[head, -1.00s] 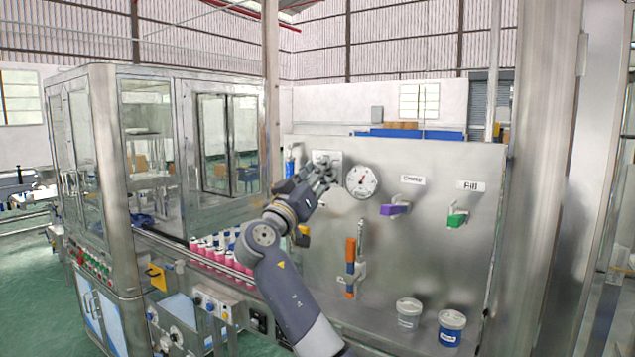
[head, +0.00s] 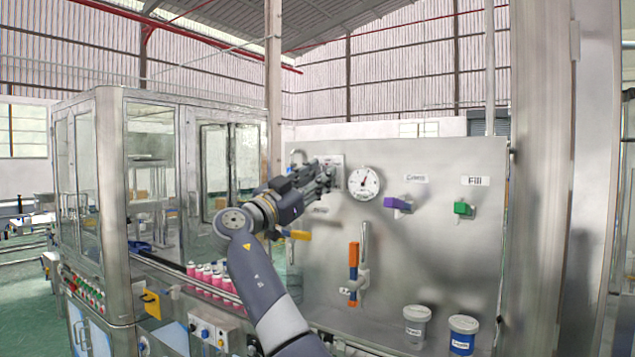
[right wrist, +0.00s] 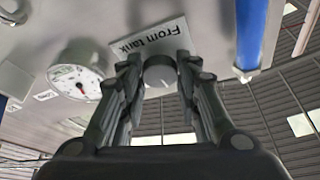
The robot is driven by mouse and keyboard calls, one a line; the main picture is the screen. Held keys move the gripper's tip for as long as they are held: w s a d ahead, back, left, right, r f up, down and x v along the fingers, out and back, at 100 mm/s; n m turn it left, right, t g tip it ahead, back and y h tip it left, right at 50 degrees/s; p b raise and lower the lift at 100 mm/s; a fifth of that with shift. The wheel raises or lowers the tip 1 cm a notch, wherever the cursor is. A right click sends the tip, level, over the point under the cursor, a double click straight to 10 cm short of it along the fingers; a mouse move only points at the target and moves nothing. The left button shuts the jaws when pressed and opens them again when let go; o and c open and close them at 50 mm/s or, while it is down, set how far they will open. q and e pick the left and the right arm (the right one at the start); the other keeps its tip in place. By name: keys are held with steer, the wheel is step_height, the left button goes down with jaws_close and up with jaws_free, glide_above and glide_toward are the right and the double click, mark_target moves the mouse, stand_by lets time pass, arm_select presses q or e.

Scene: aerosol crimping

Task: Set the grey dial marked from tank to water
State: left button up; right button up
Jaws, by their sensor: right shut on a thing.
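The grey dial (right wrist: 160,74) is round and sits on a white plate lettered "From tank" (right wrist: 150,38) in the right wrist view. A thin light mark shows on the dial's face. My right gripper (right wrist: 158,62) has a finger on either side of the dial and is shut on it. In the head view my right gripper (head: 326,174) is against the steel panel, just left of the round gauge, and hides the dial. Part of the white plate (head: 338,160) shows behind the fingers. Which setting the dial points to cannot be told. My left gripper is not in view.
A white gauge (head: 364,183) is right of the gripper. A purple-handled valve (head: 398,204), a green-handled valve (head: 463,209) and an orange-handled one (head: 353,260) are on the panel. A blue bar (right wrist: 251,35) stands close beside the dial. Two tubs (head: 463,334) are low right.

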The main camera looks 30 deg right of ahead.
steer(key=shift+r+m+g, duration=0.1)
steer(key=shift+m+g, duration=0.3)
steer(key=shift+m, duration=0.4)
steer(key=o, duration=1.1)
steer(key=shift+c, duration=0.2)
steer(key=v, duration=1.2)
steer(key=shift+w, duration=0.15)
